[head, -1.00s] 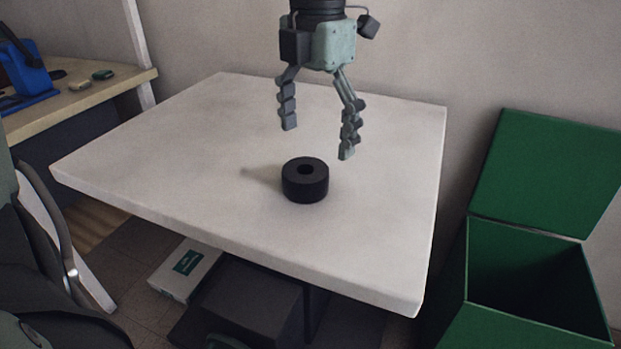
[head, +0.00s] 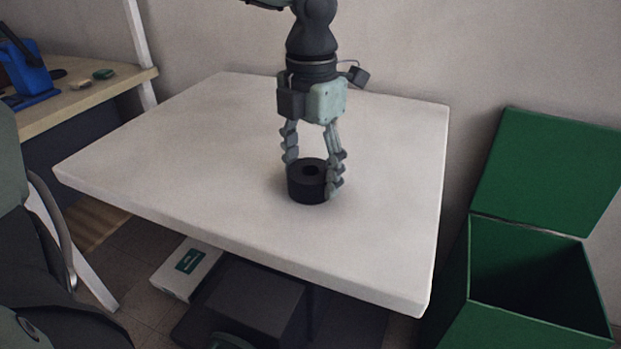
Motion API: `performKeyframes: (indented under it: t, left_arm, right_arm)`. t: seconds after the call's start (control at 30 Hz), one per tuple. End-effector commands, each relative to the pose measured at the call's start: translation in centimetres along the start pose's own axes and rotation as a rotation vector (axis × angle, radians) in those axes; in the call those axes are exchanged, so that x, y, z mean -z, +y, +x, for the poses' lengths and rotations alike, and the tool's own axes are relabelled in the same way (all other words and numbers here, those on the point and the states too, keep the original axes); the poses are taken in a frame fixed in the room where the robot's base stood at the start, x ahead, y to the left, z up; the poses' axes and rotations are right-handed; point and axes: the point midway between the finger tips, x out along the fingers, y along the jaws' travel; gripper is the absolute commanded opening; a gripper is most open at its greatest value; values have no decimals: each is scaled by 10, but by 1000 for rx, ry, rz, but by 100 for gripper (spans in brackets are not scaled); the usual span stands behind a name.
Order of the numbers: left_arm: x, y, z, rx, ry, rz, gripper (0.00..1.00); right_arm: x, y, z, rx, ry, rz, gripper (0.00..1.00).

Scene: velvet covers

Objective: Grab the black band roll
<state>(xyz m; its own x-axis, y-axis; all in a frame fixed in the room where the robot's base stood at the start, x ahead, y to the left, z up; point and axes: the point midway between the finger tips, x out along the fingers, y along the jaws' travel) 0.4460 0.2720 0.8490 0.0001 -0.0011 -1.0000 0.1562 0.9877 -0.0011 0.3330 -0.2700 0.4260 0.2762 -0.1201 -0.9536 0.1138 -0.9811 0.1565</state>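The black band roll (head: 304,184) is a short, thick black ring with a hole in its top. It lies flat on the white table (head: 180,150), near the middle. My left gripper (head: 313,178) reaches down over it from above, with one finger at its back left and the other against its right side. The fingers are closed in on the roll, and the right finger hides part of its side. The tip of the left finger is hidden behind the roll. My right gripper is not in view.
An open green bin (head: 540,270) with its lid raised stands right of the table. A wooden desk (head: 100,95) with a blue object (head: 30,80) is at the left. A white box (head: 185,268) lies on the floor below. The tabletop around the roll is clear.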

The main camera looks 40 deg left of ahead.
Motion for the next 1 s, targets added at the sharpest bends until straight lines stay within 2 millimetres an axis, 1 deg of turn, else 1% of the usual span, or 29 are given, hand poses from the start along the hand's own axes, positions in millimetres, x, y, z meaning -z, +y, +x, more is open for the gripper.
performKeyframes:
  t: [0.03, 0.2, 0.43, 0.57, 0.67, 0.77, 0.8, 0.83, 1.0]
  left_arm:
    - [0, 0, 0, 0, 0, 0, 54]
    - [0, 0, 0, 0, 0, 0, 33]
    - [0, 0, -1, 0, -1, 0, 33]
    - [-1, 0, -6, -1, -3, 0, 33]
    - [-2, 0, -16, -2, -5, -1, 33]
    - [-2, 0, -32, -3, -6, -1, 33]
    - [-2, 0, -41, -4, -7, -1, 33]
    - [2, -1, -45, -2, -6, 2, 33]
    - [41, -13, -67, -1, -8, 3, 33]
  right_arm:
    - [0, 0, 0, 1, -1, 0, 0]
    - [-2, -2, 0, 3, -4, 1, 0]
    - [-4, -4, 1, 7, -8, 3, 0]
    - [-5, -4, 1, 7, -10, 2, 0]
    - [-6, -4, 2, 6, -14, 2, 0]
    - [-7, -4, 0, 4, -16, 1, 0]
    - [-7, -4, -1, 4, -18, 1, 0]
    - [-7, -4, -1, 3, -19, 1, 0]
    - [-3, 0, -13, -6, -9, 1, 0]
